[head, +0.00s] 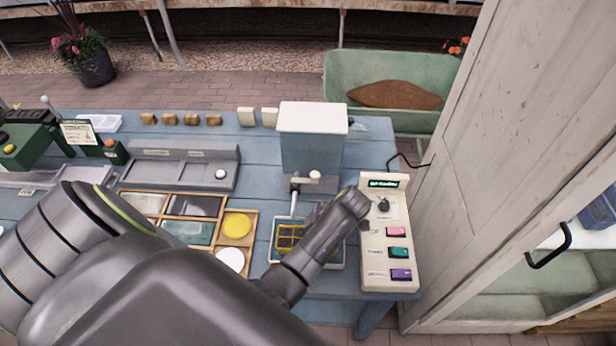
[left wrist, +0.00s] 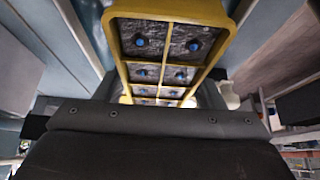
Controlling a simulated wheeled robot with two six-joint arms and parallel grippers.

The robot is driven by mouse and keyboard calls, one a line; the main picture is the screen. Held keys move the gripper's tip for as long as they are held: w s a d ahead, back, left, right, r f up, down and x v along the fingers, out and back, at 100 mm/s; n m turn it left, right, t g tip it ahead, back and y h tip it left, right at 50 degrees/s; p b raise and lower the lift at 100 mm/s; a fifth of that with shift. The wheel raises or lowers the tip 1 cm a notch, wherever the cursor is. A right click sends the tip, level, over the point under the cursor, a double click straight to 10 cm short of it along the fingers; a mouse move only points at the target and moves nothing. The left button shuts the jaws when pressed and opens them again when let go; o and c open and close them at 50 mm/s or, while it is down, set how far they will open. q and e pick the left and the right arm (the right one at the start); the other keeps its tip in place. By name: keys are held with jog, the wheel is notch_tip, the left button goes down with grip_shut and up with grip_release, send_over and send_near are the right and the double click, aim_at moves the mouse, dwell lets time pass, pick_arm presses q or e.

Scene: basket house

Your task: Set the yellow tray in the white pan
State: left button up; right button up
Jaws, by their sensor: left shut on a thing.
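The yellow tray (head: 290,238) is a small yellow frame with dark cells. It shows over the white pan (head: 273,254), a shallow light rectangular pan under the blue-and-white dispenser. In the left wrist view the tray (left wrist: 123,62) is close up, its dark cells marked with blue dots. My left gripper (head: 313,217) is shut on the tray, with its fingertips mostly hidden by my arm. My arm also covers part of the pan. I cannot tell whether the tray touches the pan floor or hangs just above it. My right gripper is not in view.
The dispenser (head: 311,135) stands right behind the pan. A control panel (head: 372,283) with coloured buttons is close on the right. A wooden divided box (head: 253,226) with a yellow disc (head: 237,225) lies to the left. A grey rack (head: 180,170) sits further left.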

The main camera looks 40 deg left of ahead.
pick_arm(q)
jog(key=shift+f+b, duration=0.3)
jog(key=shift+f, duration=0.2)
dwell(0.3)
jog(key=o, duration=1.3)
jog(key=shift+f, duration=0.1)
jog(key=shift+s, duration=0.1)
jog(key=shift+c, duration=0.2)
jog(key=shift+o, duration=0.8)
jog(key=shift+f, duration=0.1)
jog(key=shift+c, duration=0.2)
